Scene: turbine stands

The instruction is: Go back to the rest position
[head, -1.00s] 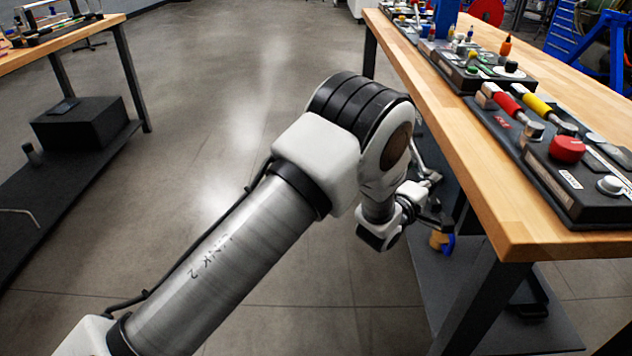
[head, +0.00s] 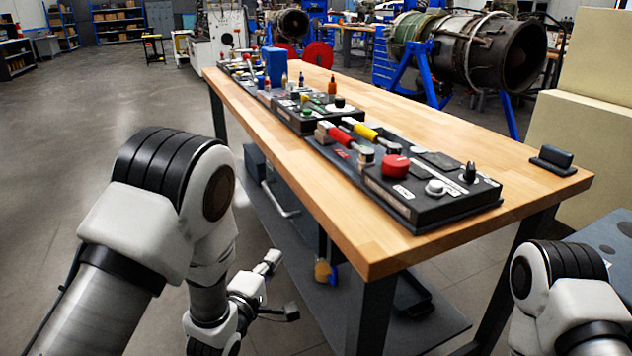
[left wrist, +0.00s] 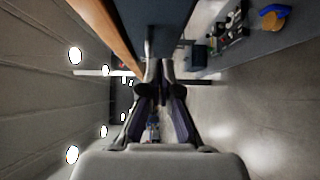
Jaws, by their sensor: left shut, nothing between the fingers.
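My left arm comes in from the lower left in the head view, bent at a grey-and-white joint. Its left gripper (head: 288,312) hangs low beside the near-left side of the wooden workbench (head: 385,245), below the top and apart from it. In the left wrist view the two dark fingers of the left gripper (left wrist: 160,70) are together, with nothing between them. A white-and-black joint of my right arm shows at the lower right of the head view; the right gripper is out of view.
The workbench carries a black control panel (head: 425,213) with a red knob (head: 395,167) and several levers. A dark lower shelf (head: 435,325) lies under it. A turbine engine (head: 470,50) on a blue stand is behind. Open floor (head: 130,115) lies left of the bench.

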